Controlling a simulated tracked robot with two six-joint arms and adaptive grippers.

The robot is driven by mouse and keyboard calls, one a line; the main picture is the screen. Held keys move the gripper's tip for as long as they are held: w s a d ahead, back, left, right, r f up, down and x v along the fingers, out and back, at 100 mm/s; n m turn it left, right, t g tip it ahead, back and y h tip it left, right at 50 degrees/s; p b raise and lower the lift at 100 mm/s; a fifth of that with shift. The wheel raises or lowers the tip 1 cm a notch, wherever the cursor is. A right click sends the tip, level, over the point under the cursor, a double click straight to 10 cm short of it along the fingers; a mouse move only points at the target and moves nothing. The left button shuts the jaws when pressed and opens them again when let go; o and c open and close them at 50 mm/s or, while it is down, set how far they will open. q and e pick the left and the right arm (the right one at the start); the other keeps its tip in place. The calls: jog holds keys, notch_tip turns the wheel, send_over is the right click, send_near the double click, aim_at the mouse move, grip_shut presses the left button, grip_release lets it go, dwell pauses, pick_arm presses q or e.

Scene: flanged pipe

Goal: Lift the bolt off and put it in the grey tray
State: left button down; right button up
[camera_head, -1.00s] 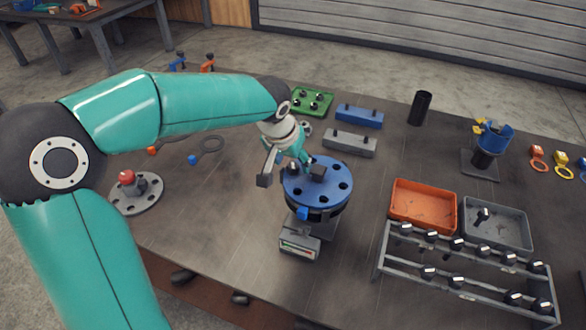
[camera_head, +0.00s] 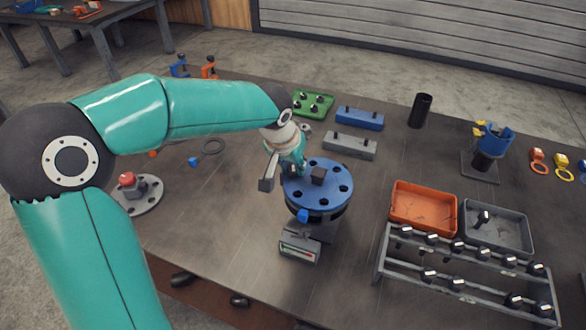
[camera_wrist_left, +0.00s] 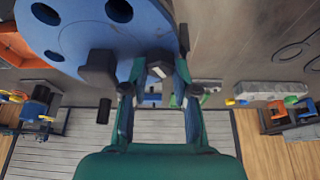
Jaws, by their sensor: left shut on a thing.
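The blue flange (camera_head: 334,204) with dark holes sits on the pipe stand in the middle of the table. My left gripper (camera_head: 292,172) is at the flange's far left edge and is shut. In the left wrist view, its fingers (camera_wrist_left: 160,66) close on a bolt (camera_wrist_left: 158,69) with a pale, faceted head at the rim. The bolt's shank is hidden, so I cannot tell how far it sits in its hole. A dark block (camera_head: 318,175) stands on the flange. The grey tray (camera_head: 507,238), at the right, holds one bolt (camera_head: 483,217). My right gripper is not in view.
An orange tray (camera_head: 424,210) stands left of the grey tray. A rack (camera_head: 458,287) with several bolts runs in front of both. A blue cup on a stand (camera_head: 491,140) and a black cylinder (camera_head: 421,110) are behind. Table between flange and trays is clear.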

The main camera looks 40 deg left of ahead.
pick_arm(q)
jog(key=shift+r, duration=0.1)
notch_tip(320, 180, up, 20)
jog(key=p, duration=0.1)
jog(key=shift+p, duration=0.3)
dwell(0.4)
notch_tip(320, 180, up, 5)
jog(key=p, duration=0.5)
send_over(293, 169)
jog(key=shift+f, duration=0.2)
dwell(0.3)
